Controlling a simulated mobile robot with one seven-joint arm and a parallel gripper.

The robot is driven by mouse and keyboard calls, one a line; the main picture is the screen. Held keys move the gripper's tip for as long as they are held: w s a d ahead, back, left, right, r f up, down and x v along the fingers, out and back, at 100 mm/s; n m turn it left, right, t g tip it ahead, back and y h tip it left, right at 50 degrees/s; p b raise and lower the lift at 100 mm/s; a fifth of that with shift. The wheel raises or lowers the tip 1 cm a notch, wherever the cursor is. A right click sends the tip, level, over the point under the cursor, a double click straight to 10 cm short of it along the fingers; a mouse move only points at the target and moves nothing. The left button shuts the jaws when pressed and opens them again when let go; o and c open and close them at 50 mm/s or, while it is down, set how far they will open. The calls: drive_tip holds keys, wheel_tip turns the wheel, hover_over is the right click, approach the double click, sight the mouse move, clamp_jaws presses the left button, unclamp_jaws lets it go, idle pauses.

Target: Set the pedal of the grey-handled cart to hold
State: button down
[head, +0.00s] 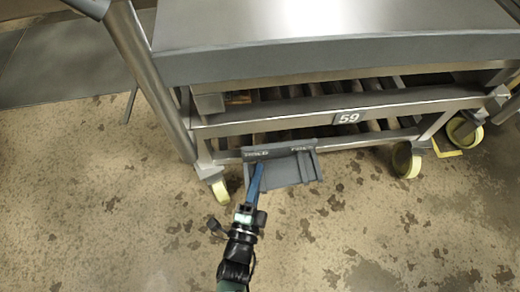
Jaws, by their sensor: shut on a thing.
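A metal cart with a grey handle tube (150,75) and a number plate "59" (348,118) stands in the upper half of the head view. Low on its near side is a grey pedal plate (288,172) with a small label at its left and another at its right; the lettering is too blurred to read surely. A blue pedal lever (256,182) sticks out toward me at the plate's left end, under the left label. My gripper (246,210) is shut on the lever's near end. The fingertips are small and partly hidden.
The cart has pale yellow casters, one at the near left (220,190) and one at the right (406,160). Its bottom shelf edge (310,121) overhangs behind the pedal plate. The stained floor (380,235) in front is clear.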

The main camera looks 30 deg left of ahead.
idle(0.3)
drive_tip(key=c, duration=0.9)
unclamp_jaws()
drive_tip(key=p+v, duration=0.4)
drive_tip(key=v, duration=0.9)
drive_tip(key=shift+f+p, duration=0.15)
drive_tip(key=shift+p, duration=0.15)
